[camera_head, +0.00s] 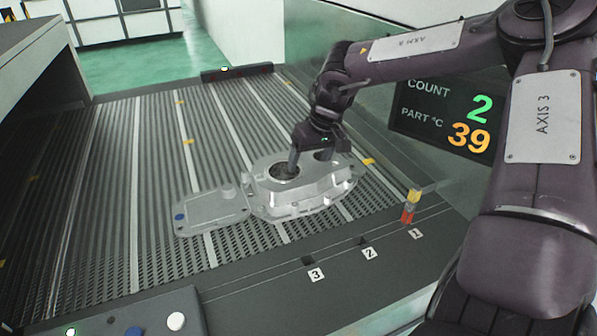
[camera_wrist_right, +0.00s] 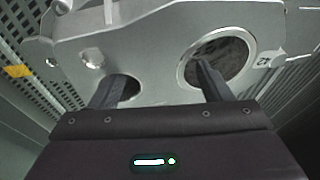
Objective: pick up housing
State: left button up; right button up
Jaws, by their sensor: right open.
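The housing (camera_head: 300,197) is a silver-grey aluminium casting with a round bore in its top. It sits on the ribbed conveyor bed at its near right part. A flat grey cast plate (camera_head: 211,212) lies directly to its left. My right gripper (camera_head: 305,165) is over the housing from above, its jaws open. In the right wrist view the housing (camera_wrist_right: 165,40) fills the upper part. One finger of the gripper (camera_wrist_right: 160,85) overlaps the large bore and the other a smaller hole. How deep the fingertips sit is hidden. My left gripper is out of view.
The conveyor bed (camera_head: 110,200) is clear to the left and behind. A red and yellow peg (camera_head: 410,206) stands at the front rail by label 1. A display panel (camera_head: 447,115) is on the right side wall. A button box (camera_head: 140,318) is at front left.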

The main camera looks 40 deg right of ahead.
jog(key=shift+w+f, duration=0.25)
jog(key=shift+f, duration=0.2)
jog(key=shift+s+r, duration=0.1)
jog(key=shift+s, duration=0.05)
jog(key=shift+c, duration=1.3)
grip_shut()
jog(key=shift+w+r, duration=0.15)
jog(key=shift+w, duration=0.05)
